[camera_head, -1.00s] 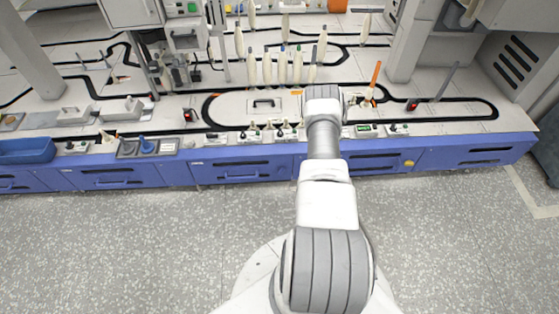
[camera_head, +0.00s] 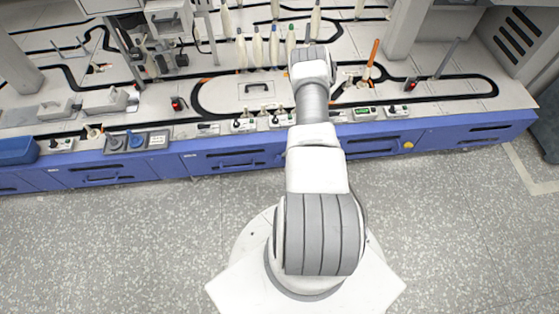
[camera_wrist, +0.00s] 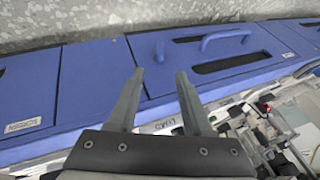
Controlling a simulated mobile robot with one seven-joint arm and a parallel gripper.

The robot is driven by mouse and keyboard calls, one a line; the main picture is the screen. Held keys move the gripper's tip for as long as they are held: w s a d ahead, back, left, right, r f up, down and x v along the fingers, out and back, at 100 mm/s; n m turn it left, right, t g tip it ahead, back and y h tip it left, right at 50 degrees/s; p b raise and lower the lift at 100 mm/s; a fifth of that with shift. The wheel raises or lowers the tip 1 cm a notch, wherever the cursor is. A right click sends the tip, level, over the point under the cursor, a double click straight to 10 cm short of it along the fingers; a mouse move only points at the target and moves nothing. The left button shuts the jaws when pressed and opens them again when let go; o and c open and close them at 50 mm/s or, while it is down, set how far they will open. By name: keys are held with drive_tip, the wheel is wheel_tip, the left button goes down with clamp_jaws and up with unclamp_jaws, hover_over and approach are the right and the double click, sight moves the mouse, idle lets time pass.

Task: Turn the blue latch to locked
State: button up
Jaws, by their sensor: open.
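The blue latch (camera_head: 135,139) looks like a small blue knob on a grey panel (camera_head: 157,139) near the front left edge of the bench in the head view. A dark grey knob (camera_head: 115,142) is beside it on the left. Whether the latch is locked is too small to tell. My gripper (camera_wrist: 160,74) is open and empty in the wrist view, with the blue drawer fronts behind its fingers. In the head view my arm reaches over the bench well to the right of the latch and hides the fingers.
Blue drawers with a bar handle (camera_wrist: 225,38) line the bench front. White bobbins (camera_head: 257,48) stand upright behind a black looped track. Grey boxes (camera_head: 107,100) lie behind the latch panel, and a blue bin (camera_head: 17,151) is at far left. The floor in front is clear.

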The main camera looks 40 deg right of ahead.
sight(280, 159)
drive_tip(key=b+x, duration=0.5)
drive_tip(key=x, duration=0.7)
drive_tip(key=shift+f, duration=0.1)
clamp_jaws()
